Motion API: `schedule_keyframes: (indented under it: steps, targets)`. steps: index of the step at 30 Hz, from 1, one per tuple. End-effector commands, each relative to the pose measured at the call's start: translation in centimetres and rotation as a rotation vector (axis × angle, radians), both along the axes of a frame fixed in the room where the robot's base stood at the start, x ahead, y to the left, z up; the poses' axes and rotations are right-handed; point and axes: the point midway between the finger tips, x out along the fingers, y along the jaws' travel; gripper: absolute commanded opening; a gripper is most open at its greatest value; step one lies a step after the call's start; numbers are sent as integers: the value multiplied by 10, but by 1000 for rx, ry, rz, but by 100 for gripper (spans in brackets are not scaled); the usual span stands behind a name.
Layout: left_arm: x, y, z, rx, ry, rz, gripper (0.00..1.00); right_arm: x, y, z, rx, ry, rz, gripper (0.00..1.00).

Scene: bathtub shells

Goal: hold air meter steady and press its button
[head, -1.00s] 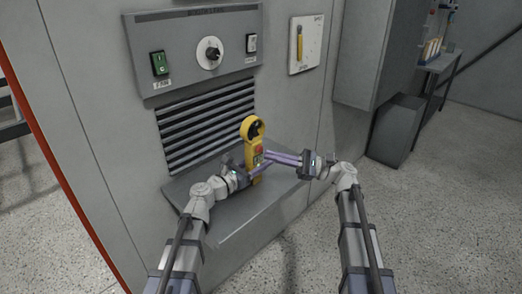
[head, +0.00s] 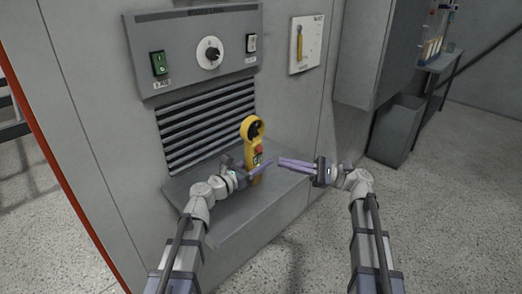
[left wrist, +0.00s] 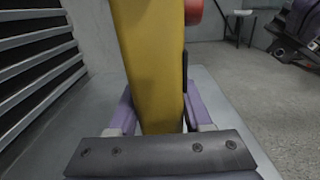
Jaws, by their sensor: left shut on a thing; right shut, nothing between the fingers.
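The yellow air meter (head: 249,132) stands upright on the grey ledge, with a round dark fan opening at its top and a red button (head: 259,150) on its face. My left gripper (head: 258,169) is shut on its lower body. In the left wrist view the yellow body (left wrist: 152,65) sits between the purple fingers, and the red button (left wrist: 194,11) shows at the top edge. My right gripper (head: 281,162) is shut and empty, its purple fingertips pointing left at the meter with a gap between them and the button.
The grey ledge (head: 225,222) juts out below a louvred vent (head: 207,125). Above is a control panel (head: 180,25) with a knob and switches. A white plate with a yellow tool (head: 299,42) hangs to the right. A grey bin (head: 397,130) stands on the floor at right.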

Motion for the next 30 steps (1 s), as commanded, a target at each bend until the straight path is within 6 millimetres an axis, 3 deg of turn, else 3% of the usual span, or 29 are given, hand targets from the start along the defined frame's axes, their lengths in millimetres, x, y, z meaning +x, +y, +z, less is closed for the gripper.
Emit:
schedule_keyframes:
  steps: [11,12,21,30]
  targets:
    - [0,0,0,0,0,0,0,0,0,0,0,0,0,0]
    - [0,0,0,0,0,0,51,0,0,0,0,0,0,0]
    - [0,0,0,0,0,0,84,0,0,0,0,0,0,0]
    - [-2,2,0,0,0,1,85,0,0,0,0,0,0,0]
